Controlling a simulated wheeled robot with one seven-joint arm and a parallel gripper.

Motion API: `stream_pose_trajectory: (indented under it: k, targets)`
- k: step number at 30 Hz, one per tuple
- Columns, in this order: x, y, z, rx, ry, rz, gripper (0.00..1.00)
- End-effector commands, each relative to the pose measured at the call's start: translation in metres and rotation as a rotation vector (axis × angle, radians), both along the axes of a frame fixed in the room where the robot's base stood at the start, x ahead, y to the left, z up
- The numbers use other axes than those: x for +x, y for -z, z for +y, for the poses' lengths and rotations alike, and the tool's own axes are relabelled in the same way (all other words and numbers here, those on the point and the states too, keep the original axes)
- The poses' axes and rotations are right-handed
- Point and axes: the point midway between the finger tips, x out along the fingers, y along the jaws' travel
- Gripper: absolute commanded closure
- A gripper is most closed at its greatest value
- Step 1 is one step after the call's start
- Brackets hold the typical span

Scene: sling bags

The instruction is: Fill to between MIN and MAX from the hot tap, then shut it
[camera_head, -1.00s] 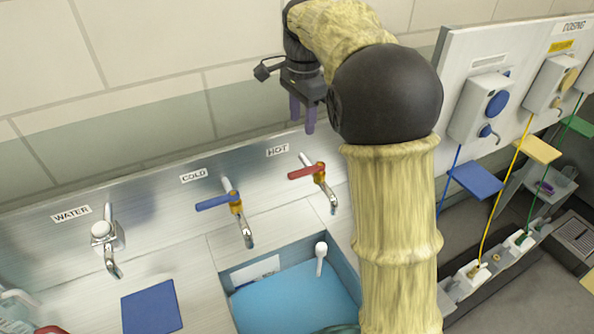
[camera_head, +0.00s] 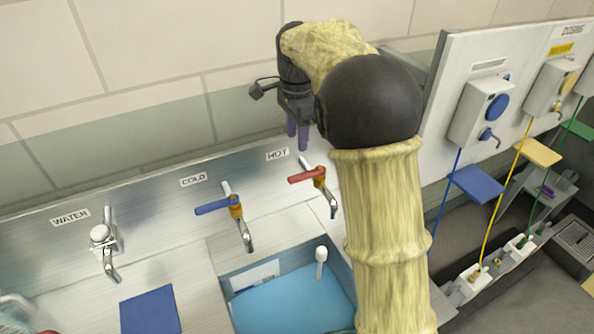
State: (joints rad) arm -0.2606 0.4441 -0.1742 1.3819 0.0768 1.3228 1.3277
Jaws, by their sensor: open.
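The hot tap (camera_head: 318,182) stands under the HOT label, with its red lever (camera_head: 306,176) pointing left across the spout. Its spout ends above the right part of the sink (camera_head: 221,284). No stream shows below it. The sink has a light blue surface (camera_head: 290,302) inside; I cannot tell whether this is water or the basin's floor. A pale label (camera_head: 256,275) is on its back wall, too small to read, and I cannot make out MIN or MAX marks. My gripper (camera_head: 298,137) is open and empty, its purple fingers pointing down just above and behind the red lever, apparently apart from it.
The cold tap (camera_head: 236,208) with its blue lever is close on the left, and a water tap (camera_head: 103,239) farther left. A white-headed fitting (camera_head: 321,258) stands at the sink's back right. A dosing panel (camera_head: 455,75) is at right. A blue pad (camera_head: 150,311) lies left of the sink.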

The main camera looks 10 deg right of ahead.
Motion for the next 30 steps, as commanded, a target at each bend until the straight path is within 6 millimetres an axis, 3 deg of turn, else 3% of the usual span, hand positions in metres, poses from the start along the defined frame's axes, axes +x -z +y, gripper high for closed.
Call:
stream_pose_trajectory:
  k: [18, 23, 30]
  targets:
    - [0.0, 0.105, -0.001, -0.001, 0.0, 0.003, 0.56]
    - [0.0, 0.117, 0.0, 0.0, -0.001, 0.0, 0.56]
    - [0.0, 0.119, 0.0, 0.0, -0.001, -0.001, 0.56]
